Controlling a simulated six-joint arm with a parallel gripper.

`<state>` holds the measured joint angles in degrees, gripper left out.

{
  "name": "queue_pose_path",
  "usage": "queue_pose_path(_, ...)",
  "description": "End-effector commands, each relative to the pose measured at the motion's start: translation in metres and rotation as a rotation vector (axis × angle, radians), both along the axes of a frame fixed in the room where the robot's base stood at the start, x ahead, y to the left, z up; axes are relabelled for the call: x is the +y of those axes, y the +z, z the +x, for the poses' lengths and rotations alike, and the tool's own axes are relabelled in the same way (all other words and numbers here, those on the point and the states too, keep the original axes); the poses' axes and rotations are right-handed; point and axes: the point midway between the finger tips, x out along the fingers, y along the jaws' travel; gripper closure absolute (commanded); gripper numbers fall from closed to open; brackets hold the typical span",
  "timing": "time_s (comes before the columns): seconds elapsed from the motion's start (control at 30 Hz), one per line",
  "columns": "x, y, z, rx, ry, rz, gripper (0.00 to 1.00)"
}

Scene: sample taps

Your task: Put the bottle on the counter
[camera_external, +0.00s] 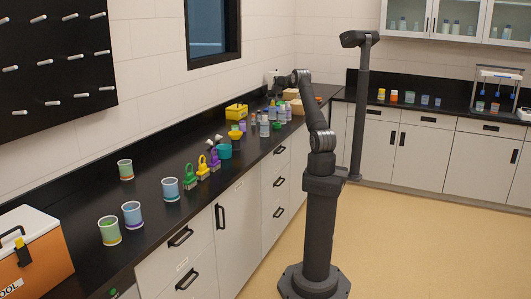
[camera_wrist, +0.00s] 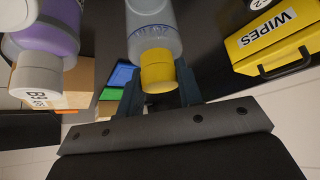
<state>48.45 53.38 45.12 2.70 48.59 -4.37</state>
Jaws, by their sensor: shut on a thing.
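A grey translucent bottle (camera_wrist: 150,22) with a yellow cap (camera_wrist: 158,70) sits between the fingers of my gripper (camera_wrist: 160,88) in the wrist view. The dark fingers are shut on it, one on each side near the cap. In the external view my wrist (camera_external: 280,78) is over the far part of the black counter (camera_external: 142,215). The fingers are too small there to make out, and I cannot tell whether the held bottle touches the counter. Several other bottles (camera_external: 264,127) stand close below.
A purple bottle with a white cap (camera_wrist: 40,75) is close on the left in the wrist view. A yellow wipes box (camera_wrist: 272,42) is on the right. Bare counter lies between the cups and the wall.

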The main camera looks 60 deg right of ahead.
Motion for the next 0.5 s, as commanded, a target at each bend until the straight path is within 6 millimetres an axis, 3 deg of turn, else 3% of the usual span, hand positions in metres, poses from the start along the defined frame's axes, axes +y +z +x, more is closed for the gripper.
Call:
queue_pose_path(0.27, -0.0001, -0.0018, 0.0001, 0.0, 0.0, 0.0, 1.0)
queue_pose_path(0.3, -0.0001, -0.0026, 0.0001, 0.0, 0.0, 0.0, 0.65)
queue_pose_path(0.4, 0.0, -0.0022, 0.0, 0.0, 0.0, 0.0, 0.46)
queue_pose_path(0.5, 0.0, -0.0022, 0.0, 0.0, 0.0, 0.0, 0.45)
